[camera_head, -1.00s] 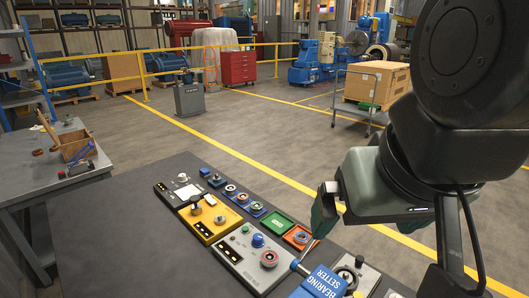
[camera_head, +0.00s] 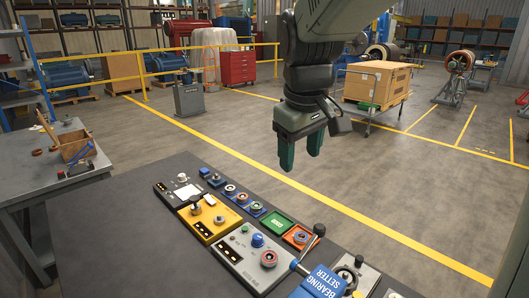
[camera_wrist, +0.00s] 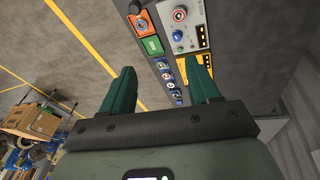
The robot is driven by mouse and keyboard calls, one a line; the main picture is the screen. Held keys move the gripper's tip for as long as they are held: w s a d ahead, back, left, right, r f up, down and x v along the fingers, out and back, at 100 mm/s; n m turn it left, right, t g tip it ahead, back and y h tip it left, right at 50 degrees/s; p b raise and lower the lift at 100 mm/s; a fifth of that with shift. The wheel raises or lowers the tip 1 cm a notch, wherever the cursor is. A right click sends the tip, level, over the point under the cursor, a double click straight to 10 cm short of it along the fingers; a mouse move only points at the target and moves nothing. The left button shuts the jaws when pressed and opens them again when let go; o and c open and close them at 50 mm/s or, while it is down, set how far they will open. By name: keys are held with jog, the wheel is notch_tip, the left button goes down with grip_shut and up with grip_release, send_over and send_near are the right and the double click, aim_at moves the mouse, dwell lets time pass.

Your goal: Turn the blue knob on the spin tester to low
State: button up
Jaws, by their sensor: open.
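The blue knob (camera_head: 257,240) stands upright on a light grey panel box, the spin tester (camera_head: 234,256), on the dark bench. A round rotor-like part with a reddish ring (camera_head: 269,258) sits beside the knob. The wrist view also shows the blue knob (camera_wrist: 177,35) on its grey panel (camera_wrist: 192,42), near the top. My gripper (camera_head: 301,158) is open and empty, its fingers pointing down, high above and beyond the bench's far edge. Both green fingers show in the wrist view (camera_wrist: 160,70), with nothing between them. The knob's pointer and marks are too small to read.
A yellow box (camera_head: 209,222) stands left of the spin tester. The front bench is clear.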

jog(key=w+a+f+n+g, duration=0.1)
jog(key=w+a+f+n, duration=0.15)
jog(key=w+f, duration=0.4)
jog(key=n+g, duration=0.2)
jog(key=n, duration=0.3)
send_over(257, 235)
notch_tip(257, 235, down, 21)
notch_tip(257, 235, down, 11)
jog(key=shift+s, duration=0.1)
jog(key=shift+c, duration=0.2)
jog(key=c, duration=1)
